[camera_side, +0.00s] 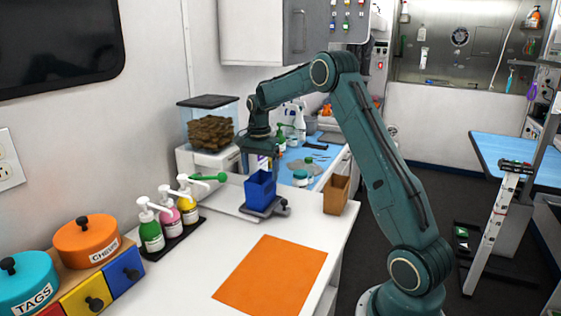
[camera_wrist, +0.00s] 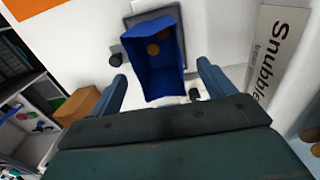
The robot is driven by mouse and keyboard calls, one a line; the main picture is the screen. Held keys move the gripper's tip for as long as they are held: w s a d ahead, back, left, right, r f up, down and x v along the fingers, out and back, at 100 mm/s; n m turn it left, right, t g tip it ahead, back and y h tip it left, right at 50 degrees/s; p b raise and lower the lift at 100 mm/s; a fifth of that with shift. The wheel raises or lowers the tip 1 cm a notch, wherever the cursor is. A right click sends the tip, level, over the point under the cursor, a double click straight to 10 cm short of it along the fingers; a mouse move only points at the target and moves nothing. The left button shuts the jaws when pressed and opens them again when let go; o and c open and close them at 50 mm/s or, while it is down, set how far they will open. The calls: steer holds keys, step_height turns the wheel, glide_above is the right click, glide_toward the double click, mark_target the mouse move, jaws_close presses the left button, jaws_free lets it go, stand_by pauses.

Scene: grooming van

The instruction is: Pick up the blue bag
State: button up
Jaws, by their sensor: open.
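The blue bag (camera_side: 260,192) stands upright on a small grey scale-like stand (camera_side: 280,208) on the white counter. In the wrist view, the open-topped blue bag (camera_wrist: 163,82) shows brown round pieces inside. My gripper (camera_side: 262,170) is above the bag, pointing down. In the wrist view, my gripper's fingers (camera_wrist: 161,76) are spread wide, one toward each side of the bag's near end. They hold nothing, and I cannot tell the exact height gap to the bag.
A brown open box (camera_side: 336,195) stands right of the bag, near the counter edge. Pump bottles (camera_side: 170,216) on a dark tray and a green-handled tool (camera_side: 208,178) are to the left. An orange mat (camera_side: 270,275) lies in front, with bare counter around it.

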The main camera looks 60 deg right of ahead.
steer(key=shift+f, duration=0.15)
steer(key=shift+s+a+f, duration=0.1)
steer(key=shift+f, duration=2.5)
steer(key=c, duration=1.1)
steer(key=shift+c, duration=0.3)
steer(key=shift+r, duration=0.2)
step_height(320, 180, up, 20)
steer(key=shift+f, duration=0.15)
